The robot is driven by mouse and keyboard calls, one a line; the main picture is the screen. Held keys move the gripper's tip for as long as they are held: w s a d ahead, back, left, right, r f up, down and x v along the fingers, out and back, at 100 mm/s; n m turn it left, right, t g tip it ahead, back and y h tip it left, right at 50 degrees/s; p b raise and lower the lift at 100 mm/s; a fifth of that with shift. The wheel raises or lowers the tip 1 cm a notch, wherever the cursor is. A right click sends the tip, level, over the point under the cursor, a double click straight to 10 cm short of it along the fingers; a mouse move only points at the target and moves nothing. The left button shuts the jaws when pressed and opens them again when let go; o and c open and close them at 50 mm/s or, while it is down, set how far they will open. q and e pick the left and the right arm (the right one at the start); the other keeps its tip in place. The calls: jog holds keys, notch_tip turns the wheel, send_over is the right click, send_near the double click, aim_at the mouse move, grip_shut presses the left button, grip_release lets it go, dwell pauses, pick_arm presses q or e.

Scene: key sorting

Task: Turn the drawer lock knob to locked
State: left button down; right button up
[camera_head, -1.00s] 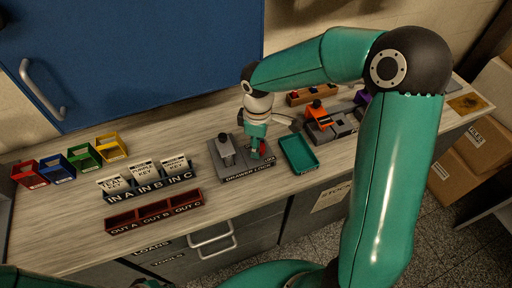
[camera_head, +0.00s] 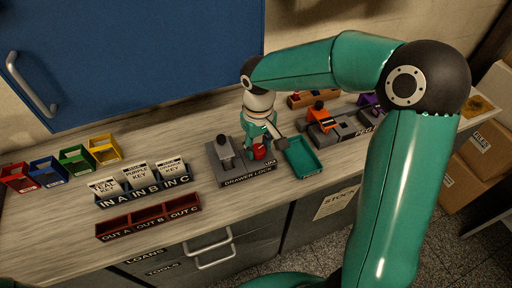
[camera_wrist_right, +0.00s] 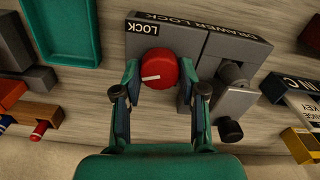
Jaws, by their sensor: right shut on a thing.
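The red lock knob (camera_wrist_right: 158,70) sits on the grey drawer lock base (camera_wrist_right: 208,46), near the end labelled LOCK. A white line on the knob points left in the wrist view. My right gripper (camera_wrist_right: 160,86) has its fingertips on either side of the knob and is shut on it. In the head view the knob (camera_head: 259,152) shows red below my right gripper (camera_head: 260,145), and the base (camera_head: 238,178) carries the DRAWER LOCK label. My left gripper is out of view.
A teal tray (camera_head: 303,157) stands just right of the lock base. A grey block with a dark-knobbed post (camera_head: 225,148) stands on the base's left part. The key bins (camera_head: 146,184) and red out-tray (camera_head: 150,222) are further left. A blue cabinet (camera_head: 130,55) hangs behind.

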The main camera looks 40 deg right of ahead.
aim_at(258, 148)
jog(key=shift+w+r, duration=0.1)
dwell(0.4)
jog(key=o, duration=1.1)
jog(key=shift+o, duration=0.2)
notch_tip(258, 148, up, 12)
